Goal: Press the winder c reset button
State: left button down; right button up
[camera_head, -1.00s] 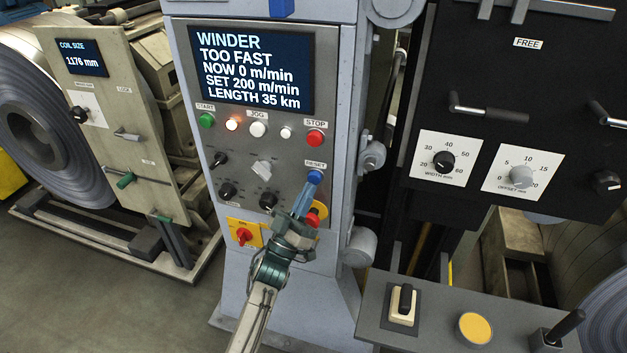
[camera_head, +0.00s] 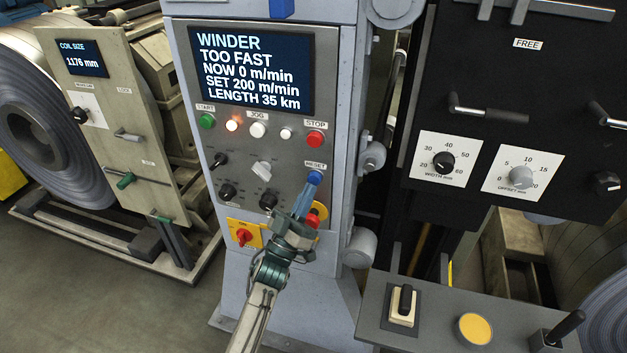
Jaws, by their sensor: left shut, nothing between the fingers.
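The winder panel (camera_head: 190,137) stands in the middle with a screen (camera_head: 252,70) reading "WINDER TOO FAST NOW 0 m/min SET 200 m/min LENGTH 35 km". The blue reset button (camera_head: 314,177) is at its right side, under the RESET label. My left gripper (camera_head: 306,198) is shut and empty, reaching up from below with its fingertips at the lower edge of the button. I cannot tell whether they touch it. The gripper partly covers a red knob on a yellow plate (camera_head: 320,211). My right gripper is not in view.
A red stop button (camera_head: 315,139) and a green start button (camera_head: 207,121) sit above. A yellow plate with a red switch (camera_head: 244,236) is at lower left. A grey console (camera_head: 440,325) with a yellow button stands at lower right. Free floor lies at left.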

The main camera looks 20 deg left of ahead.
pick_arm(q)
jog(key=shift+w, duration=0.2)
dwell(0.7)
jog(key=shift+w, duration=0.3)
jog(key=shift+w, duration=0.55)
dwell(0.8)
jog(key=shift+s, duration=0.1)
jog(key=shift+s+p, duration=0.45)
jog(key=shift+s, duration=0.5)
jog(key=s+p, duration=0.2)
jog(key=s, duration=0.3)
